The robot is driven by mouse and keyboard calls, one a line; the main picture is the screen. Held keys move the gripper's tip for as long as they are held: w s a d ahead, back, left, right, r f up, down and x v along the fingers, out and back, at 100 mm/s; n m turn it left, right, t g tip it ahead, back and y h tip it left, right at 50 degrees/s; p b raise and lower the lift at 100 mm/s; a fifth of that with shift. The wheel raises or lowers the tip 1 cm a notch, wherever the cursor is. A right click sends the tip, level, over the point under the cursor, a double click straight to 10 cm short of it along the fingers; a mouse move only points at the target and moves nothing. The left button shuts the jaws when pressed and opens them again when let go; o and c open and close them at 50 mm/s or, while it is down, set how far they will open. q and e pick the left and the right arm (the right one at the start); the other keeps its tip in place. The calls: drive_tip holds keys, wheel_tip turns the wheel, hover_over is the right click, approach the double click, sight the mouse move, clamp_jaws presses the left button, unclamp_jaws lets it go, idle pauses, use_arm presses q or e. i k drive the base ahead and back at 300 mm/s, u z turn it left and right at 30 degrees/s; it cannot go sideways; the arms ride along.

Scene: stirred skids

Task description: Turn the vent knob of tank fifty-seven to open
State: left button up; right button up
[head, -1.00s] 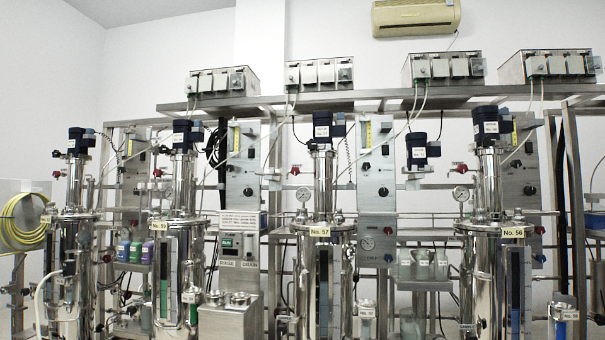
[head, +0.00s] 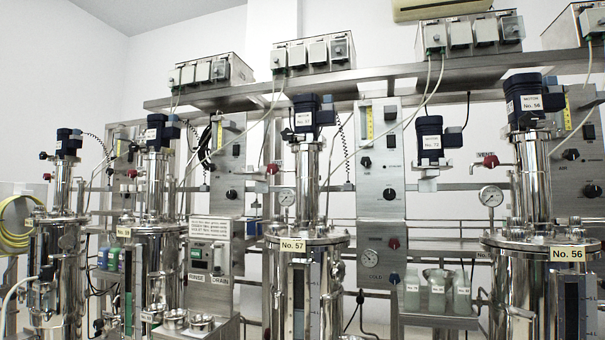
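Tank fifty-seven (head: 280,290) is a polished steel vessel left of the picture's middle, with a yellow "No. 57" label (head: 292,246) on its upper rim. A dark blue motor (head: 306,118) tops its steel column. A small red knob (head: 272,169) sits on a fitting left of this column, above a round gauge (head: 287,197). I take it for the tank's vent knob, but its lettering and setting are too small to read. Neither of my grippers is in view, and nothing of mine touches the knob.
Tank fifty-six (head: 530,290) stands at the right, with its own red knob (head: 490,160) under a "VENT" label. A control panel (head: 380,160) with dials stands behind, between the two tanks. A steel basin unit (head: 190,325) is at lower left.

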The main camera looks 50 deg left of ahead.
sight(272, 168)
drive_tip(key=u, duration=0.45)
drive_tip(key=i, duration=1.05)
drive_tip(key=u, duration=0.7)
